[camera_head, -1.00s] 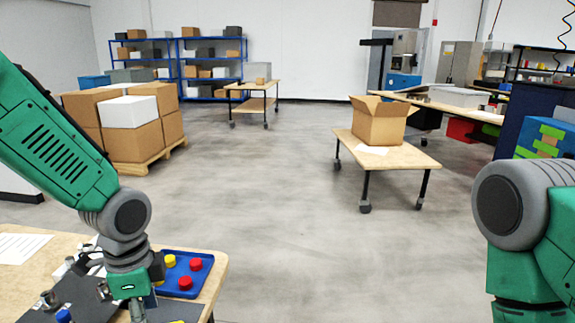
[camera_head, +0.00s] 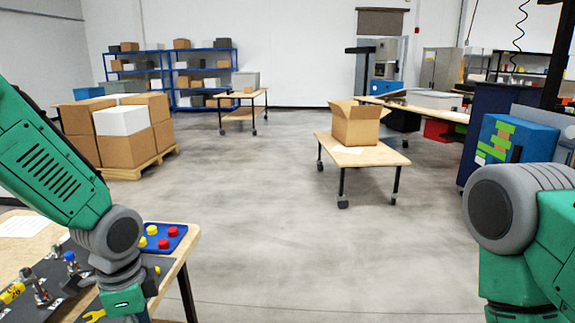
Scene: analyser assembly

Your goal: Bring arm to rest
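My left arm comes in from the left and reaches down over a wooden table (camera_head: 186,252) at the lower left. Its wrist is at the bottom of the picture; the gripper fingers are cut off or hidden. My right arm stands at the right edge, its lower part running out of the picture, and its gripper is not visible. A blue tray (camera_head: 180,243) with red and yellow round pieces lies on the table beside my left wrist. A dark mat (camera_head: 62,268) holds metal fittings (camera_head: 35,285), partly hidden by the arm.
A wheeled table (camera_head: 370,158) with an open cardboard box (camera_head: 356,125) stands ahead to the right. A pallet (camera_head: 140,171) of boxes stands at the left, with blue shelves (camera_head: 172,90) behind. The grey floor (camera_head: 260,210) in the middle is clear.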

